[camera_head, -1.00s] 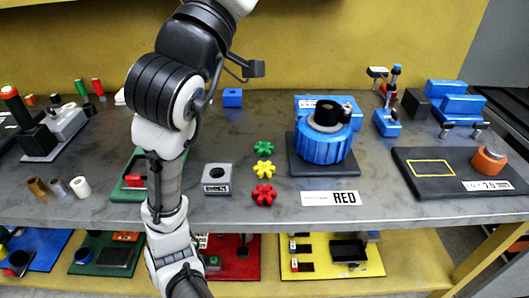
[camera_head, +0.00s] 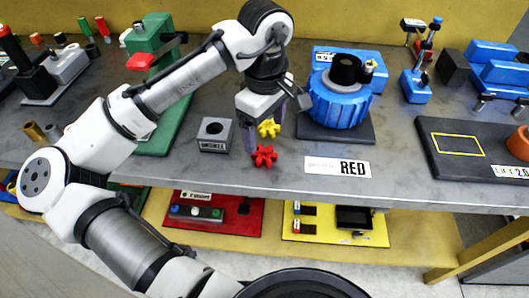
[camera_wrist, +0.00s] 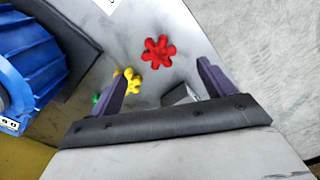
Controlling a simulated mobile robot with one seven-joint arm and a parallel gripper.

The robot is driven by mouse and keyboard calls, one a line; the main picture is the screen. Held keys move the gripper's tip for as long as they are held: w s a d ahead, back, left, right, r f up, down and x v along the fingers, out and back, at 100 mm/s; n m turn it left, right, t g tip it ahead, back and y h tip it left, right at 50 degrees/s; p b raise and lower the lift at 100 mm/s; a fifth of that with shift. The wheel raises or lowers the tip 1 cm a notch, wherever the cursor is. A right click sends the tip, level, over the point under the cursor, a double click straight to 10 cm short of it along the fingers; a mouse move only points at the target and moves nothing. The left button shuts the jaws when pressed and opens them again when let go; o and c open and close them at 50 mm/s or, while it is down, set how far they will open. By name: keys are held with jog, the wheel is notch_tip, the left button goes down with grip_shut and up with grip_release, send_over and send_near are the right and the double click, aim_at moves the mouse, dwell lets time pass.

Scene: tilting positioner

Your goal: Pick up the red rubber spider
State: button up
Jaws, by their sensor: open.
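The red rubber spider (camera_head: 264,156) lies flat on the grey bench top near its front edge. In the wrist view the red spider (camera_wrist: 159,51) lies just beyond the fingertips, roughly centred between them. My gripper (camera_head: 263,132) points down above the bench, just behind the red spider in the head view. Its two fingers (camera_wrist: 163,76) are spread with nothing held between them. The gap between fingertips and spider is hard to judge.
A yellow spider (camera_head: 268,128) lies just behind the red one, close to my fingers. A green one (camera_wrist: 96,98) is mostly hidden by a finger. A grey block with a hole (camera_head: 214,134) stands left, a blue positioner (camera_head: 340,105) right. A RED label (camera_head: 338,167) lies in front.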

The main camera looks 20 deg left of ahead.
aim_at(265, 153)
jog(key=shift+w+a+f+p, duration=0.1)
jog(key=shift+f+p, duration=0.1)
jog(key=shift+f, duration=1.8)
jog(key=shift+w+f+p, duration=0.1)
jog(key=shift+f+p, duration=0.1)
jog(key=shift+f, duration=1.75)
jog(key=c, duration=1.1)
jog(key=shift+r, duration=0.15)
